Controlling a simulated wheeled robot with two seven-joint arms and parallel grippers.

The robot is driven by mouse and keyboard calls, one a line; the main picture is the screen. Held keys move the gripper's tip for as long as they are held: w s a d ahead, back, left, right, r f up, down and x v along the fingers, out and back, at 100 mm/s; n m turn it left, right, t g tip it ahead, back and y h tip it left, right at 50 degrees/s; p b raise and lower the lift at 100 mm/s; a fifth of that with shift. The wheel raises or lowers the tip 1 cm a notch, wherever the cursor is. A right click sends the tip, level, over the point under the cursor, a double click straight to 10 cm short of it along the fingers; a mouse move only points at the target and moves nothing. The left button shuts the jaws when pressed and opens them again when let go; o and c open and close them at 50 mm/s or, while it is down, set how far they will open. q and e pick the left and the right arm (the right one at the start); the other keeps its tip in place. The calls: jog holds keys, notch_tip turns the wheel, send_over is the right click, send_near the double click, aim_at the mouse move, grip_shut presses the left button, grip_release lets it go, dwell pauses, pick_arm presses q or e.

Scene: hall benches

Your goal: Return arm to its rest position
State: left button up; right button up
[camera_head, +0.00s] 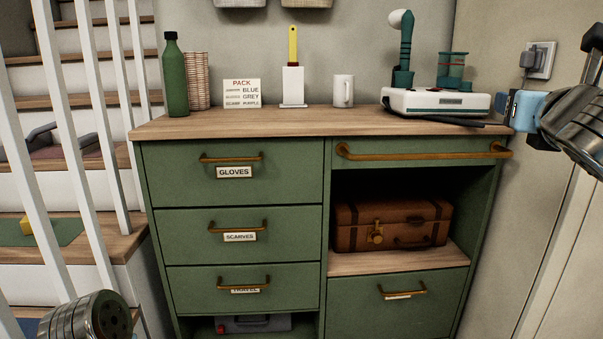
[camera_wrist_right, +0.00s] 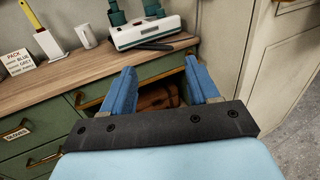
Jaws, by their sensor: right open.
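My right gripper (camera_head: 504,104) hangs at the right of the cabinet in the head view, near the right end of the wooden top. In the right wrist view the right gripper (camera_wrist_right: 160,80) has its two blue fingers spread apart with nothing between them. The cabinet's open shelf and brown suitcase show behind the gap. My right arm (camera_head: 580,125) comes in from the right edge. Part of my left arm (camera_head: 90,318) shows at the bottom left; its gripper is out of view.
The green cabinet (camera_head: 232,190) has closed drawers and a brown suitcase (camera_head: 392,224) on its open shelf. On top stand a green bottle (camera_head: 174,80), a sign (camera_head: 241,92), a white mug (camera_head: 343,91) and a white-and-green appliance (camera_head: 435,101). White stair rails (camera_head: 95,120) stand left.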

jog(key=w+a+f+n+g+y, duration=0.1)
jog(key=w+a+f+n, duration=0.35)
jog(key=f, duration=0.85)
jog(key=w+a+f+n+g+y, duration=0.1)
jog(key=w+f+n+g, duration=0.1)
jog(key=w+f+n, duration=0.75)
jog(key=w+a+f+n+g+y, duration=0.1)
jog(key=a+f+n, duration=0.25)
jog(key=f, duration=1.15)
jog(key=s+a+f+n+g+y, duration=0.15)
jog(key=s+f+n, duration=0.25)
jog(key=f, duration=0.7)
jog(key=s+a+f+n+g+y, duration=0.1)
jog(key=s+a+f+n+g, duration=0.3)
jog(key=f, duration=0.6)
jog(key=s+a+f+n+g+y, duration=0.2)
jog(key=s+f+n, duration=0.3)
jog(key=f, duration=0.6)
jog(key=s+a+f+n+g+y, duration=0.1)
jog(key=s+a+f+n+g, duration=0.15)
jog(key=s+f, duration=0.45)
jog(key=s+a+f+n+g+y, duration=0.15)
jog(key=s+n, duration=0.25)
jog(key=s, duration=0.7)
notch_tip(320, 180, up, 11)
jog(key=a+p, duration=0.1)
jog(key=p, duration=1.1)
jog(key=shift+s+a+n+g, duration=0.15)
jog(key=shift+s+n+g, duration=0.15)
jog(key=shift+n+g, duration=0.15)
